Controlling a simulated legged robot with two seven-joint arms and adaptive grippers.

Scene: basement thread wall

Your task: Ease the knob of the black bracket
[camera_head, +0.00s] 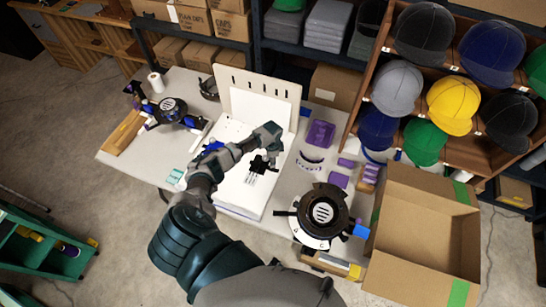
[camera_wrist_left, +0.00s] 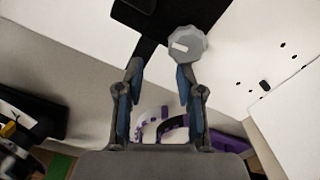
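The black bracket (camera_wrist_left: 165,22) is at the top of the left wrist view against a pale surface. Its grey, faceted round knob (camera_wrist_left: 187,45) has a white mark and sits just beyond the right fingertip. My left gripper (camera_wrist_left: 158,82) is open, with nothing between its fingers. The knob lies ahead of the fingers and to the right of their middle; I cannot tell whether the right fingertip touches it. In the head view my left gripper (camera_head: 266,156) is over the white board on the table, and dark parts there hide the knob. My right gripper is not in view.
A white upright panel (camera_head: 262,97) stands behind the work spot. A round dark device (camera_head: 323,212) and an open cardboard box (camera_head: 425,235) are at right. Purple parts (camera_head: 320,133) lie beside the board. Another dark device (camera_head: 171,108) is at left. Shelves of caps stand behind.

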